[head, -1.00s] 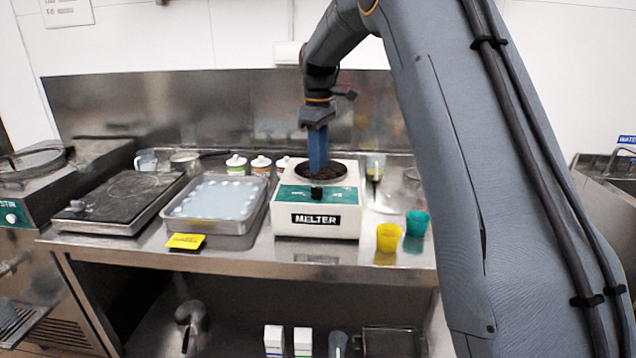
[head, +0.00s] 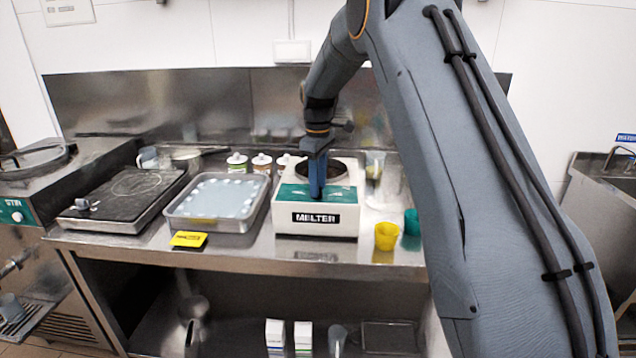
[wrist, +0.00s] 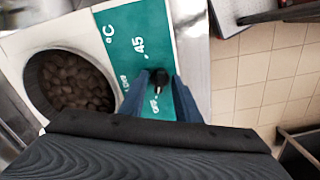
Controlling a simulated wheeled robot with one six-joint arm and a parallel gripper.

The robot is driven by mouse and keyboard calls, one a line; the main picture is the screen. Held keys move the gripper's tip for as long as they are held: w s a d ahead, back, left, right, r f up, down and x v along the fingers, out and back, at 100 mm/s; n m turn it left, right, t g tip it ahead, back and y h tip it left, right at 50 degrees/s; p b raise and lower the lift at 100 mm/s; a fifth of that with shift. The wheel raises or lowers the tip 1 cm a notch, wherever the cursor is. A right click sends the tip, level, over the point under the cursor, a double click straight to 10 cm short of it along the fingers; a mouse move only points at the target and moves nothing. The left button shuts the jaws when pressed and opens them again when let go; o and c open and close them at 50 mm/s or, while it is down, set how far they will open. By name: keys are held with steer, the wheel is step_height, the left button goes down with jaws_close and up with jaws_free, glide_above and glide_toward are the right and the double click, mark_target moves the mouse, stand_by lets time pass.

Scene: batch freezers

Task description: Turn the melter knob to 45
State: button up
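The melter (head: 300,221) is a white box with a green panel and a "MELTER" label, standing on the steel counter. Its round well of brown pieces (wrist: 72,84) shows in the wrist view. The black knob (wrist: 160,78) sits on the green panel (wrist: 135,22), beside the markings "°C", "45" and what looks like "OFF". My gripper (head: 317,196) points down in front of the panel and hides the knob in the head view. In the wrist view its blue fingers (wrist: 160,95) stand apart, one on each side of the knob. Contact with the knob cannot be told.
Yellow (head: 387,237) and teal (head: 411,222) cups stand at right. Several lidded jars (head: 237,163) stand behind. Floor tiles (wrist: 262,70) lie beyond the counter edge.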

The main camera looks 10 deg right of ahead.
jaws_close()
steer(key=shift+m, duration=0.3)
steer(key=m+b, duration=0.1)
steer(key=m, duration=0.5)
steer(key=shift+a, duration=0.1)
steer(key=m, duration=0.7)
steer(key=shift+a, duration=0.1)
steer(key=m, duration=0.4)
steer(key=shift+a+r, duration=0.1)
steer(key=m, duration=0.3)
steer(key=shift+w+m+b, duration=0.1)
steer(key=shift+m+b, duration=0.2)
steer(key=shift+m, duration=0.1)
steer(key=m, duration=0.6)
steer(key=shift+w, duration=0.1)
steer(key=shift+m, duration=0.4)
